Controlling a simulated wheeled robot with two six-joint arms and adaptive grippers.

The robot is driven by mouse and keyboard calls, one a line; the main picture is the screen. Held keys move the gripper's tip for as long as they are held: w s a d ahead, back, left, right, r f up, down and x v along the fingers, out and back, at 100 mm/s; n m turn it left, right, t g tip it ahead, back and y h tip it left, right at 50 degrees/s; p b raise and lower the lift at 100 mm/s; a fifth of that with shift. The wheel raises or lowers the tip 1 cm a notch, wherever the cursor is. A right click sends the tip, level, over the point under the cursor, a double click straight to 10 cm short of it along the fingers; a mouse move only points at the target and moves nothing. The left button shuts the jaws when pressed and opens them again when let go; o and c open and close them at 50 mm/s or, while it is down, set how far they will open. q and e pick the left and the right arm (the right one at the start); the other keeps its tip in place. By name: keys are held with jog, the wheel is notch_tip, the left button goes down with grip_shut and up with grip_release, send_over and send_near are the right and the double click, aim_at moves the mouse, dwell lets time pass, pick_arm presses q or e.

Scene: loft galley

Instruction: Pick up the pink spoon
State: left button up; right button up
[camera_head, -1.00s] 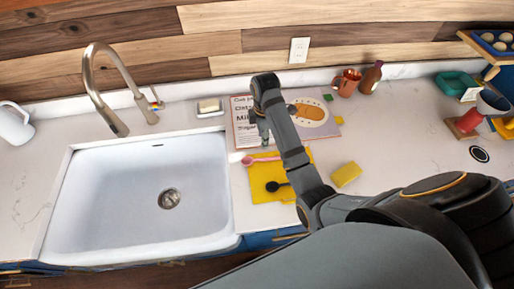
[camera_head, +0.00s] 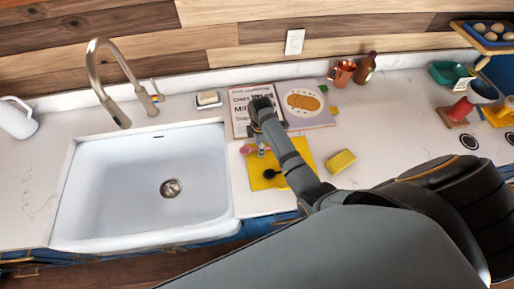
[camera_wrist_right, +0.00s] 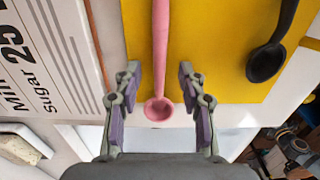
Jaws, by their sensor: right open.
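The pink spoon (camera_wrist_right: 160,60) lies on the yellow cloth (camera_wrist_right: 215,30) in the right wrist view, its small bowl over the cloth's edge. My right gripper (camera_wrist_right: 160,90) is open, with one finger on each side of the spoon near its bowl; I cannot tell how far above it the fingers are. In the head view my right gripper (camera_head: 261,148) is over the left part of the cloth, and only the spoon's pink bowl (camera_head: 247,149) shows beside it. My arm hides the rest. My left gripper is not in view.
A black spoon (camera_wrist_right: 270,55) lies on the same cloth, to the right. An open book (camera_head: 310,107) lies behind. The white sink (camera_head: 100,180) is at the left, a yellow sponge (camera_head: 341,161) at the right. A soap dish (camera_head: 208,100) sits behind the sink.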

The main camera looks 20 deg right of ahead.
grip_shut()
jog(key=shift+w, duration=0.1)
dwell(0.3)
